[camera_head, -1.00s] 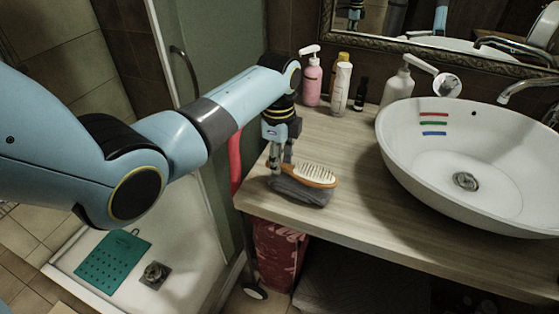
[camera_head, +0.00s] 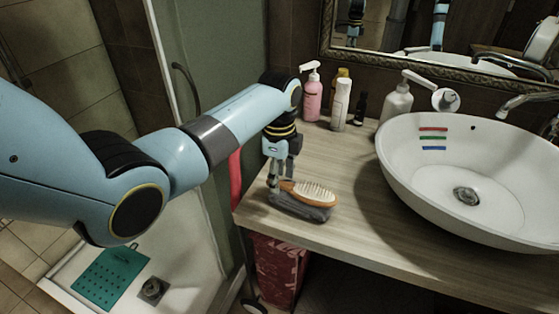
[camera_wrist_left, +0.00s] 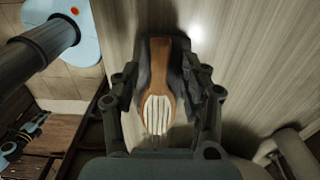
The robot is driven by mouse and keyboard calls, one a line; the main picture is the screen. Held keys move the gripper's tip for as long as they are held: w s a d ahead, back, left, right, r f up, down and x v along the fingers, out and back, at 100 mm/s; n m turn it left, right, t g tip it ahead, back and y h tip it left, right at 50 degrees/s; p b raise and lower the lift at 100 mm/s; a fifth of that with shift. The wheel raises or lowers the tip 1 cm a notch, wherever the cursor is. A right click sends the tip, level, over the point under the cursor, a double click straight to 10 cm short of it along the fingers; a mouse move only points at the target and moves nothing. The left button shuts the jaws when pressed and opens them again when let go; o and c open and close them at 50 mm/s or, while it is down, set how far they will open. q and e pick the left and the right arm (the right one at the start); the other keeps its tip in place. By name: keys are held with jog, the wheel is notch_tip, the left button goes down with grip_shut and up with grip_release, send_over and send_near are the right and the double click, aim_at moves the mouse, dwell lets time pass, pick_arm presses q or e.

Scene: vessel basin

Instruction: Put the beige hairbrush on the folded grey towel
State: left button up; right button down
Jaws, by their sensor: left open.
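The beige hairbrush (camera_head: 313,192), with a wooden handle and pale bristles facing up, lies on the folded grey towel (camera_head: 300,210) near the counter's front left corner. My left gripper (camera_head: 281,178) is right above the handle end, pointing down. In the left wrist view the hairbrush (camera_wrist_left: 157,75) lies between the two spread fingers of my left gripper (camera_wrist_left: 163,95), with gaps on both sides. The dark towel (camera_wrist_left: 143,75) shows beneath the brush there. My right gripper is in neither view.
A pink pump bottle (camera_head: 312,97), a white bottle (camera_head: 340,105) and a white dispenser (camera_head: 397,103) stand at the back. A white basin (camera_head: 400,165) fills the right. Bare counter (camera_head: 350,170) lies between the towel and the basin.

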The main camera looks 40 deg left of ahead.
pick_arm(q)
notch_tip(320, 180, up, 12)
jog(key=shift+f, duration=0.25)
dwell(0.4)
